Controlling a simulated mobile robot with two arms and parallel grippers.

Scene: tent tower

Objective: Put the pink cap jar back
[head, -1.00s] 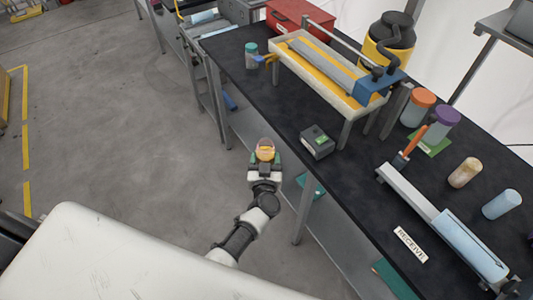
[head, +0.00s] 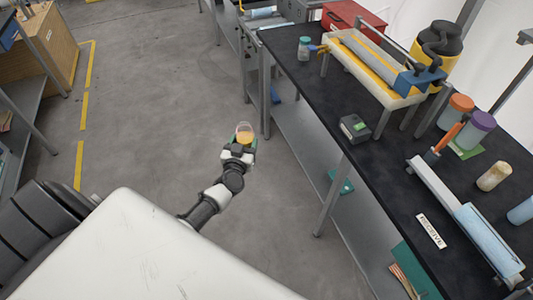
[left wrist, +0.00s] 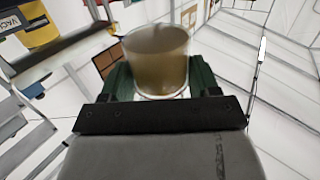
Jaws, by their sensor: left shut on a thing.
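My left gripper (head: 246,143) is shut on a small see-through jar (head: 244,131) with amber contents and a pale pinkish top. It holds the jar over the grey floor, left of the black workbench (head: 385,150) and apart from it. In the left wrist view the jar (left wrist: 155,60) sits between the two green fingers, its wall cloudy brown. Its cap cannot be made out clearly there. My right gripper is not in view.
On the bench stand an orange-capped jar (head: 457,110), a purple-capped jar (head: 478,130), a tan jar (head: 494,176), a teal-capped jar (head: 304,49), a dark box (head: 355,128) and a "RECEIVE" label (head: 430,231). The floor (head: 150,110) left of the bench is clear.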

